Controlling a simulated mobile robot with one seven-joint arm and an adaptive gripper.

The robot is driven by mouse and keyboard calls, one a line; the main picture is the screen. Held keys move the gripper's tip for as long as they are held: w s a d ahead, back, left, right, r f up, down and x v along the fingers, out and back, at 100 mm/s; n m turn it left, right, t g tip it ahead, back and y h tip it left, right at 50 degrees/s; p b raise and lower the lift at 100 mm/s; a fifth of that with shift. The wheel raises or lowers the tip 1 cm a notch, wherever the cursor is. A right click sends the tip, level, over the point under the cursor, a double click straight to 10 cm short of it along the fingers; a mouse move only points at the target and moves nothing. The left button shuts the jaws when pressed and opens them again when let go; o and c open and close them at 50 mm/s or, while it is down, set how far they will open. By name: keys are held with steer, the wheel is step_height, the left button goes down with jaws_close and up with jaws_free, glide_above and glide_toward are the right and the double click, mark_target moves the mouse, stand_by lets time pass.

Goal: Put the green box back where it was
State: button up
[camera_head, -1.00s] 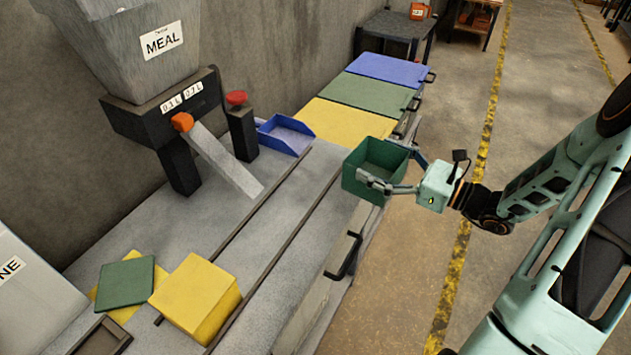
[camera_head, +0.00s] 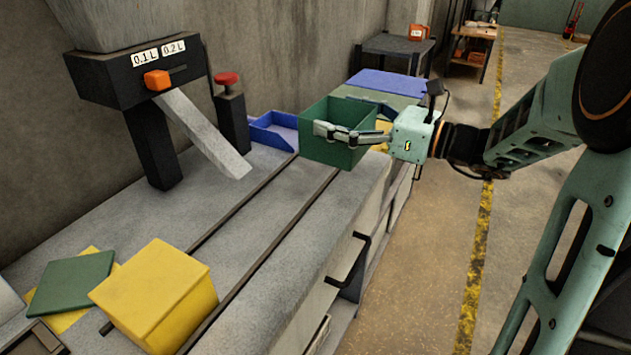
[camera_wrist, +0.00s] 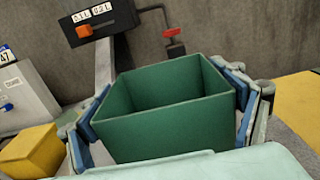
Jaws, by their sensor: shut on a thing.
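The green box (camera_head: 335,134) is open-topped and held upright by my gripper (camera_head: 352,133) near the right edge of the counter. In the wrist view the green box (camera_wrist: 165,115) sits between both blue-padded fingers, and its visible interior looks empty. My gripper is shut on its sides. In the head view the box is in front of the blue tray and the coloured lids; I cannot tell whether its base touches the counter.
A yellow box (camera_head: 155,295) and a green lid (camera_head: 72,283) over a yellow one lie at the near left. A dispenser chute (camera_head: 205,135), a red-topped post (camera_head: 230,110) and a blue tray (camera_head: 272,133) stand along the wall. Counter between rails is clear.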

mark_target(328, 117)
steer(key=shift+s+a+r+b, duration=0.15)
steer(key=shift+s+a+b, duration=0.05)
steer(key=shift+a+b, duration=0.2)
steer(key=shift+s+a+r+b, duration=0.15)
steer(key=shift+a+b, duration=0.2)
steer(key=shift+a, duration=0.05)
steer(key=shift+w+a+f, duration=0.1)
steer(key=shift+w, duration=0.15)
steer(key=w+f+b, duration=0.1)
steer(key=w, duration=0.2)
steer(key=w+a+f+b, duration=0.1)
steer(key=w+f, duration=0.1)
steer(key=w, duration=0.1)
steer(key=w+a+f, duration=0.1)
steer(key=w, duration=0.2)
steer(key=shift+f+b, duration=0.3)
steer(key=shift+b, duration=0.1)
steer(key=w+f+b, duration=0.1)
steer(key=f, duration=0.1)
steer(key=w+f+b, duration=0.1)
steer(key=f, duration=0.2)
steer(key=w+a+f, duration=0.1)
steer(key=w+f, duration=0.1)
steer(key=f, duration=0.1)
steer(key=shift+b, duration=0.4)
steer(key=o, duration=2)
steer(key=shift+f, duration=0.1)
